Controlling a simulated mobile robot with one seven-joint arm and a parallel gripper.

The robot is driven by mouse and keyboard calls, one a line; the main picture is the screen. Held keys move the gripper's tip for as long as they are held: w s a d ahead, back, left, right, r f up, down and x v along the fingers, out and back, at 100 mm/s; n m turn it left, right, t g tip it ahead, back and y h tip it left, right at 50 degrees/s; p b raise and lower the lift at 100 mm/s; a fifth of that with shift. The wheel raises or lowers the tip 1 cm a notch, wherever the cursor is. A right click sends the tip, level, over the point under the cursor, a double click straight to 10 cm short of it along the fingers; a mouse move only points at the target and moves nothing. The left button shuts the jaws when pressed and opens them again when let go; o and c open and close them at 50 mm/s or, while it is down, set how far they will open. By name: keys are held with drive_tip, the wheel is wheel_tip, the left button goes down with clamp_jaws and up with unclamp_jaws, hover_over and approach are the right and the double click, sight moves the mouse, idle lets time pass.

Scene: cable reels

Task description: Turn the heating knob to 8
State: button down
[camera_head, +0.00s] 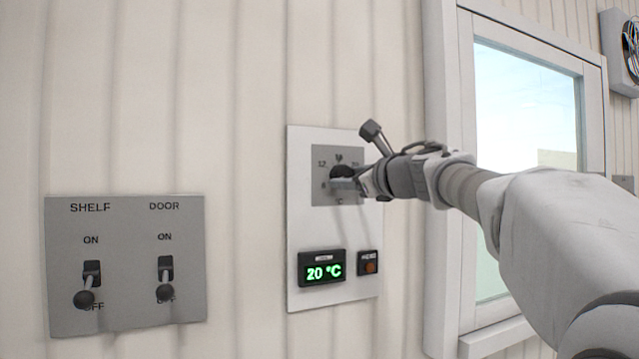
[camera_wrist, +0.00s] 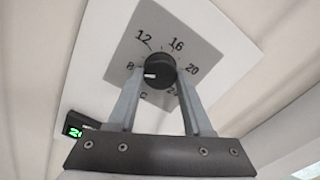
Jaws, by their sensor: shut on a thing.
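The heating knob (camera_wrist: 158,69) is a round black dial on a grey square plate (camera_wrist: 188,42) with marks 8, 12, 16, 20 and a partly hidden one. In the wrist view its white pointer line faces left, towards the 8 side; I cannot tell if it lines up exactly. My gripper (camera_wrist: 160,78) has one finger on each side of the knob and is shut on it. In the head view, my gripper (camera_head: 350,184) partly covers the knob (camera_head: 343,172). Below, a green display (camera_head: 322,268) reads 20 °C.
A small box with an orange-red light (camera_head: 369,263) is beside the display. A grey panel (camera_head: 125,315) with SHELF and DOOR levers, both down towards OFF, is on the wall to the left. A window (camera_head: 525,110) is behind my arm at right.

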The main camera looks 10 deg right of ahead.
drive_tip(key=shift+n, duration=0.3)
drive_tip(key=shift+c, duration=1.6)
unclamp_jaws()
drive_tip(key=shift+s, duration=0.1)
drive_tip(key=v, duration=1.7)
drive_tip(key=shift+r, duration=0.1)
